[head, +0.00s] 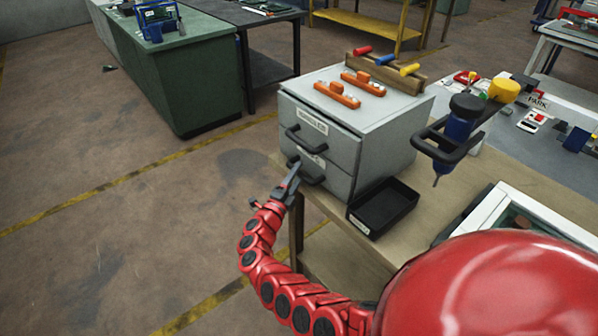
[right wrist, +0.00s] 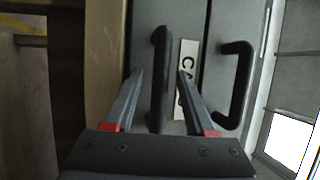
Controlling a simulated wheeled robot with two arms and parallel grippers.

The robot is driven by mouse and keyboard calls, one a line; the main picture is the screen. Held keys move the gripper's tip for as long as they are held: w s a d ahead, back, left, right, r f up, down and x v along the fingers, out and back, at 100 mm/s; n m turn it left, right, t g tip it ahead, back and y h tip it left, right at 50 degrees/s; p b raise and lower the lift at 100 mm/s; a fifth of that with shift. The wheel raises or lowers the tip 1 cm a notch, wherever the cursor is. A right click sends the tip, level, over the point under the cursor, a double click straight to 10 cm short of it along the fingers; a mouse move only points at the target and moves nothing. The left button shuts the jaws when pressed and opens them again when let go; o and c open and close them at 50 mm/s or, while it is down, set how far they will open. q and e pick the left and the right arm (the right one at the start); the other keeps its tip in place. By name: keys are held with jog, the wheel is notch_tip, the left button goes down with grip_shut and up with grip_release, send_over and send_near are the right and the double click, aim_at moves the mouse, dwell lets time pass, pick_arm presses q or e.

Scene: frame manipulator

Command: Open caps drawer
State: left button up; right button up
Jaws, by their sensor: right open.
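A grey two-drawer cabinet (head: 385,135) stands on the wooden bench. Its lower drawer (head: 338,181) carries a label, partly hidden in the head view; in the right wrist view the label (right wrist: 188,62) shows the letters "CA". The lower drawer looks shut. Its black handle (head: 308,172) also shows in the right wrist view (right wrist: 160,60). My right gripper (head: 292,172) is at this handle, open, with the handle between its fingers (right wrist: 160,80); contact cannot be told. The upper drawer has its own handle (head: 303,139). My left gripper is not in view.
Two orange handles (head: 337,94) and a wooden rack (head: 388,70) of coloured handles sit on the cabinet. A black tray (head: 383,207) lies in front of its right side. A blue screwdriver (head: 457,130) hangs in a black holder at right. Floor left of the bench is clear.

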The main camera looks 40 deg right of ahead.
jog(key=shift+w+d+r, duration=0.1)
jog(key=shift+w+d, duration=0.1)
jog(key=shift+d, duration=0.25)
grip_shut()
dwell(1.2)
